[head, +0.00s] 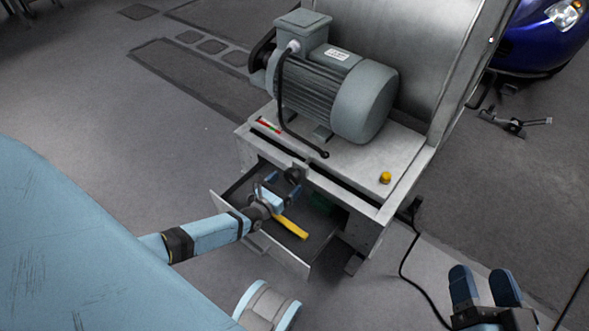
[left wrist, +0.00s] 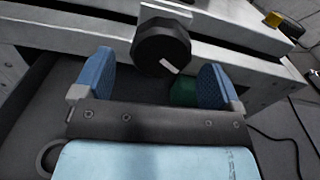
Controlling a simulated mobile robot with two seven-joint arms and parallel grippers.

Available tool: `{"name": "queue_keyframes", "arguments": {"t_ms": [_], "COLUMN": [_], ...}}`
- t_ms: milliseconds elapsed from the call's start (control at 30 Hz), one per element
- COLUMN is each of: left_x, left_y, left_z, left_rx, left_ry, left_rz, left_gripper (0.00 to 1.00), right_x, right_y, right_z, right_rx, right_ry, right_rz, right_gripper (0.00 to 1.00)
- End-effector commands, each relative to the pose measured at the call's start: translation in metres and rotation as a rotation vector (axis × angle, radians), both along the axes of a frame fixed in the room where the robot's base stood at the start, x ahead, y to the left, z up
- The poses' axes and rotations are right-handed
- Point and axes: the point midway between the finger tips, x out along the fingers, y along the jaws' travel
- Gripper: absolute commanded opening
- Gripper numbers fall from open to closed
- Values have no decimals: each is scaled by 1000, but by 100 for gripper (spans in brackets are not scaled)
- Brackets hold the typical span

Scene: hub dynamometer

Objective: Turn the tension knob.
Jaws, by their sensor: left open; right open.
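The tension knob (left wrist: 160,48) is a black round knob with a white pointer mark, on a bracket at the front edge of the metal bench. It also shows in the head view (head: 292,174), partly hidden by my gripper. My left gripper (left wrist: 158,68) is open in front of the knob. Its two blue fingers stand on either side, with visible gaps. In the head view my left gripper (head: 281,184) is above the open drawer, close to the knob. My right gripper (head: 483,282) is open and empty at the lower right, away from the bench.
An open drawer (head: 222,209) below the knob holds a yellow tool (head: 290,227) and a green item (head: 321,204). A grey motor (head: 335,90) stands on the bench with a yellow button (head: 385,177). A black cable (head: 404,262) runs along the floor.

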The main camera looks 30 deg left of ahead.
Motion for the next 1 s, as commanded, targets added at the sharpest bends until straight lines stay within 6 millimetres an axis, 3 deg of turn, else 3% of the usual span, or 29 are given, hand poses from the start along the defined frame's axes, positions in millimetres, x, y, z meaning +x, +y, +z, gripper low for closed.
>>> {"name": "queue_keyframes", "arguments": {"t_ms": [100, 300, 633, 833, 1000], "left_x": [21, 40, 44, 43, 43], "left_y": [-2, -3, -4, -4, -4], "left_z": [-2, -1, 0, 0, 0], "left_rx": [0, 1, 2, 2, 5], "left_ry": [-2, 0, 1, 1, 1], "left_rz": [1, 0, -1, -1, -1], "left_gripper": [90, 90, 90, 44, 41], "right_x": [0, 0, 0, 0, 0], "right_y": [0, 1, 1, 1, 1], "right_z": [-11, -19, -20, -20, -20], "right_rx": [-14, -29, -32, -32, -32], "right_ry": [22, 47, 53, 53, 53], "right_rz": [9, 18, 20, 20, 20], "right_gripper": [64, 64, 64, 64, 64]}}
